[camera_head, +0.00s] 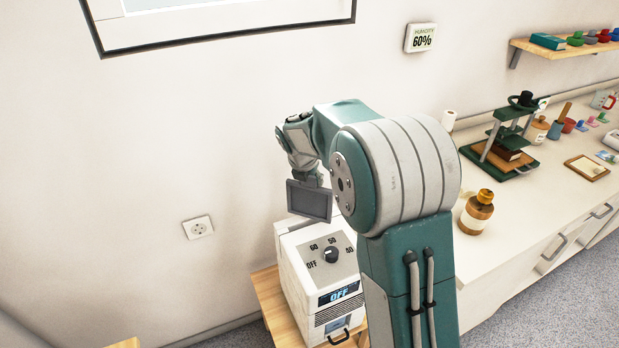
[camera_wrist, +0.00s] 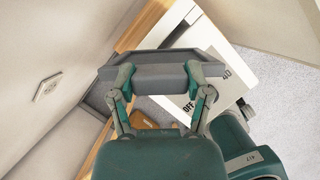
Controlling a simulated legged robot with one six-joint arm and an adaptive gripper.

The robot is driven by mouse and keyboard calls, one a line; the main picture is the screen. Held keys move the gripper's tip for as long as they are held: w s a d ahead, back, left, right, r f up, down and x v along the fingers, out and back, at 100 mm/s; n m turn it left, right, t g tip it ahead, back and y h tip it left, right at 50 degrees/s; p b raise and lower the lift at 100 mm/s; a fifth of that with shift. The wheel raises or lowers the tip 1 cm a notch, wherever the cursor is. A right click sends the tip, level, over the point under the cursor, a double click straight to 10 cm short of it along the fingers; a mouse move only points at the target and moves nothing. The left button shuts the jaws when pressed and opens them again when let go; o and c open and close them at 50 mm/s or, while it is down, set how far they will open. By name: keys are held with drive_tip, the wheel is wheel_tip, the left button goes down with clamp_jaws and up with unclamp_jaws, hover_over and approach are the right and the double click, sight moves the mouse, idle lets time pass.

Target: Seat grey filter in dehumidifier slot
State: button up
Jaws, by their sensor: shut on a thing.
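The grey filter (camera_head: 309,200) is a flat dark-framed rectangle, held upright above the back of the dehumidifier. My gripper (camera_head: 312,180) is shut on its upper edge. In the wrist view my gripper (camera_wrist: 160,75) has its two fingers on the grip bar of the grey filter (camera_wrist: 150,57). The dehumidifier (camera_head: 292,262) is a white box with a dial marked OFF, 60, 50 and 40, and a blue display reading OFF. Part of it shows beyond the filter in the wrist view (camera_wrist: 211,45). I cannot make out the slot in either view.
The dehumidifier stands on a wooden stand (camera_head: 270,298) beside the wall. A wall socket (camera_head: 198,227) is to its left. At right, a white counter (camera_head: 520,210) bears a green press (camera_head: 507,135), a brown bottle (camera_head: 477,212) and several small items. A humidity sign (camera_head: 420,38) reads 60%.

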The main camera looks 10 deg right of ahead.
drive_tip(key=shift+f, duration=0.6)
drive_tip(key=o, duration=1.3)
drive_tip(key=shift+o, duration=0.2)
drive_tip(key=shift+r, duration=0.1)
